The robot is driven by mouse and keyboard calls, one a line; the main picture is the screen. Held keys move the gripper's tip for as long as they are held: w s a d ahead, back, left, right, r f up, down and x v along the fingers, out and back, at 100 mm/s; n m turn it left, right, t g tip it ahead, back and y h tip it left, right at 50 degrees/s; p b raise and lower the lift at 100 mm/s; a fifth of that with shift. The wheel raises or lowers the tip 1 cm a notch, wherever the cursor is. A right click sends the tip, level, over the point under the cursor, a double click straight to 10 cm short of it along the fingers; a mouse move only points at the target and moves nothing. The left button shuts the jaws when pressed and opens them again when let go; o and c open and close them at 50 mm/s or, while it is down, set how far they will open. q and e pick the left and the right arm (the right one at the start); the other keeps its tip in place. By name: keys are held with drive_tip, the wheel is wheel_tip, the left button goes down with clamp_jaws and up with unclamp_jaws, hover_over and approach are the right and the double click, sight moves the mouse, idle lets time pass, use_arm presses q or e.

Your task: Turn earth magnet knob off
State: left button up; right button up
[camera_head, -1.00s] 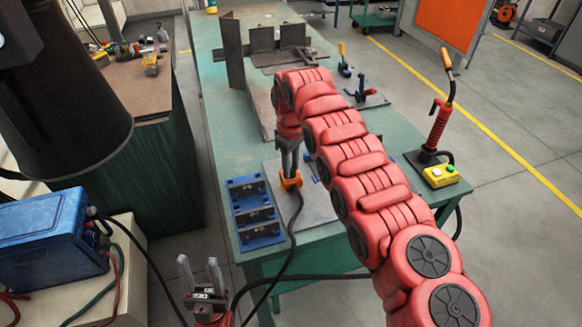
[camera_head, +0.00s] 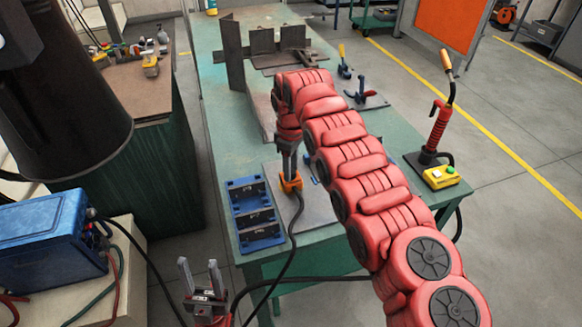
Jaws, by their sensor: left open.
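The earth magnet (camera_head: 291,183) is a small orange block on a grey metal plate at the near part of the green table, with a black cable running from it. My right gripper (camera_head: 289,170) points down right over it, its fingers at the top of the magnet. The knob is hidden by the fingers, and I cannot tell whether they are closed on it. My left gripper (camera_head: 198,266) is open and empty, low in the picture, in front of the table and apart from it.
Blue angle blocks (camera_head: 252,212) stand left of the magnet on the green table (camera_head: 225,140). Steel plates (camera_head: 262,42) stand farther back. A red welding torch stand (camera_head: 437,130) and a yellow button box (camera_head: 441,177) are at right. A blue machine (camera_head: 48,240) is at left.

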drive_tip(key=o, duration=0.3)
drive_tip(key=shift+r, duration=0.3)
wheel_tip(320, 180, up, 5)
drive_tip(key=shift+a, duration=0.15)
wheel_tip(320, 180, up, 12)
drive_tip(key=p, duration=1.1)
drive_tip(key=shift+f, duration=0.15)
